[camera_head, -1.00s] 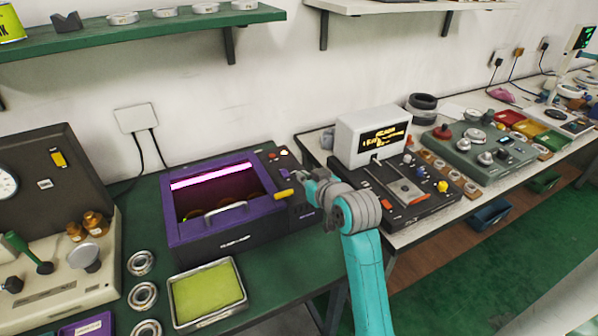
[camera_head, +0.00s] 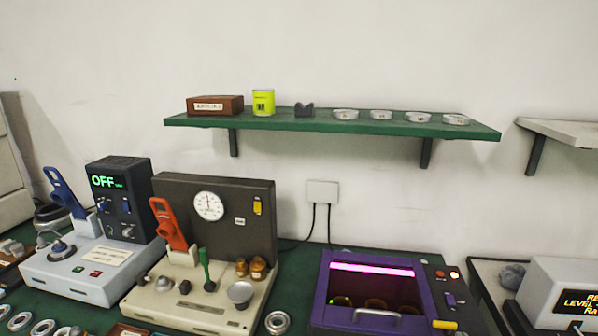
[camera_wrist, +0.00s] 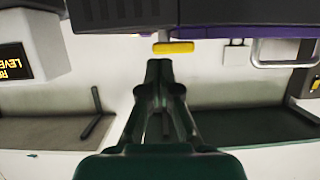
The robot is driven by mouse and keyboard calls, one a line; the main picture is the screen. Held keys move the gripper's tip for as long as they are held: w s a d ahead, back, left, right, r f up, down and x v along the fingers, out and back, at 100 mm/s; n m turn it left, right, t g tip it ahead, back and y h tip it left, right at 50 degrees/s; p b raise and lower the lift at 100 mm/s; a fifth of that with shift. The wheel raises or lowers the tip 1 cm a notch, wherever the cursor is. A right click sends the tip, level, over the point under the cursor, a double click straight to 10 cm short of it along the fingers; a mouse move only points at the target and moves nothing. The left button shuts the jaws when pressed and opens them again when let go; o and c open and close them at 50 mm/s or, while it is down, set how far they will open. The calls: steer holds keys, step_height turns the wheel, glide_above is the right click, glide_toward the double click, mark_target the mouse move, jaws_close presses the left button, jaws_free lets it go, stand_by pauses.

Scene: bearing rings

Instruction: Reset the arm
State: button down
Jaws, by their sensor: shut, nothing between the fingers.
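My gripper (camera_wrist: 160,68) shows in the wrist view, its dark fingers together and nothing visible between them. A yellow handle (camera_wrist: 173,47) shows just beyond the fingertips; I cannot tell whether they touch. The wrist picture appears upside down. In the head view my arm and gripper are out of the picture. There the purple box (camera_head: 322,292) with a lit pink strip stands at the bottom, and the yellow handle (camera_head: 445,324) is at its right front.
A green shelf (camera_head: 330,124) on the wall carries a yellow-green can (camera_head: 263,103) and several rings. A beige gauge station (camera_head: 185,308) stands left of the purple box. A display unit (camera_head: 565,285) stands at the right. Steel rings (camera_head: 277,322) lie on the bench.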

steer(key=s+a+f, duration=0.3)
steer(key=f, duration=0.1)
steer(key=s+a+f, duration=0.3)
steer(key=s+a, duration=0.1)
steer(key=shift+f, duration=0.35)
steer(key=s+a+f+y, duration=0.1)
steer(key=s+a+f, duration=0.15)
steer(key=s, duration=0.25)
steer(key=s+a+f, duration=0.2)
steer(key=s+a, duration=0.2)
steer(key=s, duration=0.2)
steer(key=s+a+r+n+y, duration=0.1)
steer(key=s+a+r, duration=0.1)
steer(key=s, duration=0.8)
steer(key=s+a+r+n+t+y, duration=0.1)
steer(key=s+a, duration=0.3)
steer(key=s, duration=0.6)
steer(key=shift+s+a+r+n+y, duration=0.3)
steer(key=shift+r+n, duration=0.15)
steer(key=shift+n, duration=0.15)
